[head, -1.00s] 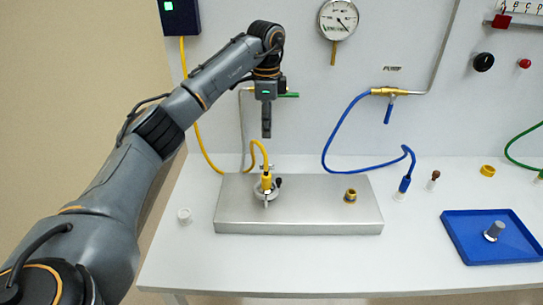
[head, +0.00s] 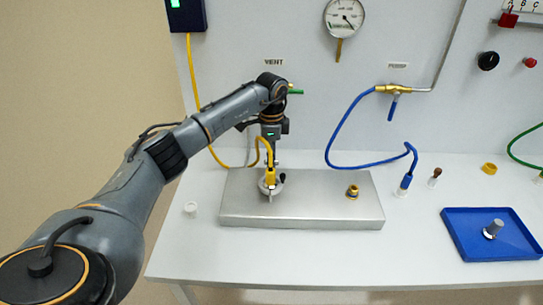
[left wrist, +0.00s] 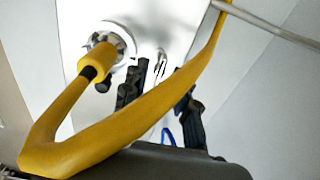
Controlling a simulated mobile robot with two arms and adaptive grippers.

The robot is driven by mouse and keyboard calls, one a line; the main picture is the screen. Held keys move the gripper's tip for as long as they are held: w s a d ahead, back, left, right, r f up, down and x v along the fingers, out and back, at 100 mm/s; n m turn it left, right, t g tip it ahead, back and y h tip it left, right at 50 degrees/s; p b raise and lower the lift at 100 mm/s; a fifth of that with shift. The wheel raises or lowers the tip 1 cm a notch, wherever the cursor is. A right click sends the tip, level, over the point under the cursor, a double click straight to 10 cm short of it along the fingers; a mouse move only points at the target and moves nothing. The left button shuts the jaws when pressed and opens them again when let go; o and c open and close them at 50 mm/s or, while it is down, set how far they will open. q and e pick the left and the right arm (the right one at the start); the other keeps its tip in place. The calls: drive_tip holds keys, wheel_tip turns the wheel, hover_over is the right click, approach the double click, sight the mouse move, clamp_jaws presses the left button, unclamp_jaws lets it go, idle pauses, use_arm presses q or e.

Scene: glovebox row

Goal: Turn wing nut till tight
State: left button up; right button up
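A round silver clamp (head: 279,181) sits at the left end of the steel block, around the base of a yellow hose plug (head: 270,178). The plug and clamp also show in the left wrist view, the plug (left wrist: 97,61) at upper left. A small metal piece that looks like the wing nut (left wrist: 161,60) shows there beside the clamp, just beyond my fingertips. My left gripper (head: 275,158) points down behind the plug; the hose partly covers it. In the left wrist view its two dark fingers (left wrist: 163,88) are apart with nothing clearly between them. My right gripper is out of view.
The yellow hose (left wrist: 150,120) crosses close in front of the left wrist camera. The steel block (head: 310,207) also bears a brass fitting (head: 353,191). A blue tray (head: 465,249) holds a grey knob-like part. A white cap (head: 191,208) stands left of the block.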

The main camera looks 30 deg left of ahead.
use_arm(q)
clamp_jaws()
